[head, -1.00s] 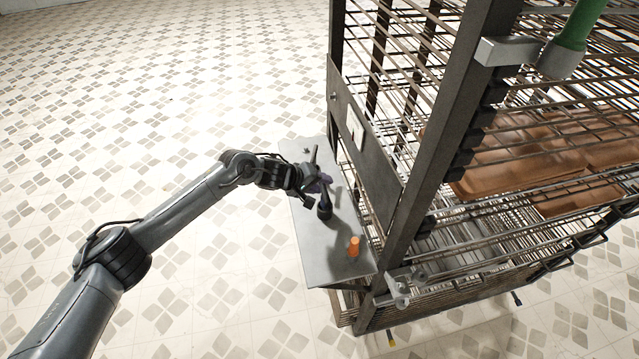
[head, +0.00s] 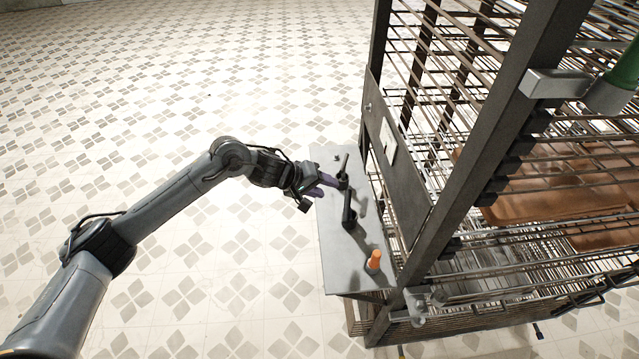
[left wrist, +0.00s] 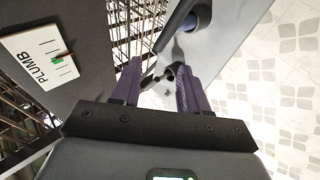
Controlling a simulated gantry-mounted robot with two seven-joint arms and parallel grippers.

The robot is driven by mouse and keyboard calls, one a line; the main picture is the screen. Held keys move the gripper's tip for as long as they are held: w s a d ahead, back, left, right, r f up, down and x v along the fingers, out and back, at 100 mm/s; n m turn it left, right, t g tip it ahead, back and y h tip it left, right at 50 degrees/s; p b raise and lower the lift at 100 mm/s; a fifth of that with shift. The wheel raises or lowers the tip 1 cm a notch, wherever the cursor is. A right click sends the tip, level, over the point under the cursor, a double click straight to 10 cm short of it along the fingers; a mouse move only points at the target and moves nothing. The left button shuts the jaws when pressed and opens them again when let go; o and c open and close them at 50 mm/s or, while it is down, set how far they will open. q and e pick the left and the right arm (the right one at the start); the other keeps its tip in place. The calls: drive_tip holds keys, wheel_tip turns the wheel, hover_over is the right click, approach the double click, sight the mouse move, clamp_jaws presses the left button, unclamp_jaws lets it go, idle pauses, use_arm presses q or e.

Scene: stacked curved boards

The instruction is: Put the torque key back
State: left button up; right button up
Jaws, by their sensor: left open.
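A small grey metal shelf (head: 335,258) on the rack's side carries two dark-handled tools and one orange-handled tool. One dark tool (head: 343,165) stands at the far part of the shelf, and the other dark tool (head: 349,208) stands nearer, around the middle. I cannot tell which is the torque key. My left gripper (head: 328,187) has purple fingers and is open at the shelf's left side, beside the dark tools. In the left wrist view a small dark part shows between the open fingers (left wrist: 155,85), with no clear grip on it. A dark tool (left wrist: 180,25) lies beyond the fingertips. My right gripper is out of view.
The orange-handled tool (head: 373,262) stands near the shelf's front end. The tall wire rack (head: 435,215) rises right of the shelf and holds brown curved boards (head: 540,185). A plate marked PLUMB (left wrist: 38,58) is on the rack's side panel. Open tiled floor lies left.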

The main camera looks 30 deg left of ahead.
use_arm(q)
drive_tip(key=s+d+f+m+t, duration=0.2)
drive_tip(key=s+d+f+m, duration=0.5)
drive_tip(key=s+d, duration=0.5)
drive_tip(key=s+a+f+m+g+y, duration=0.1)
drive_tip(key=s+a+f+g, duration=0.1)
drive_tip(key=s, duration=0.6)
drive_tip(key=s+a+f+m+g+y, duration=0.1)
drive_tip(key=s+a+f+g+y, duration=0.1)
drive_tip(key=s, duration=0.6)
drive_tip(key=s+a+f+m+g+y, duration=0.1)
drive_tip(key=s+a, duration=0.3)
drive_tip(key=s, duration=0.5)
drive_tip(key=shift+a+f+g+y, duration=0.2)
drive_tip(key=shift+f+g+y, duration=0.4)
wheel_tip(320, 180, up, 25)
drive_tip(key=p, duration=2.5)
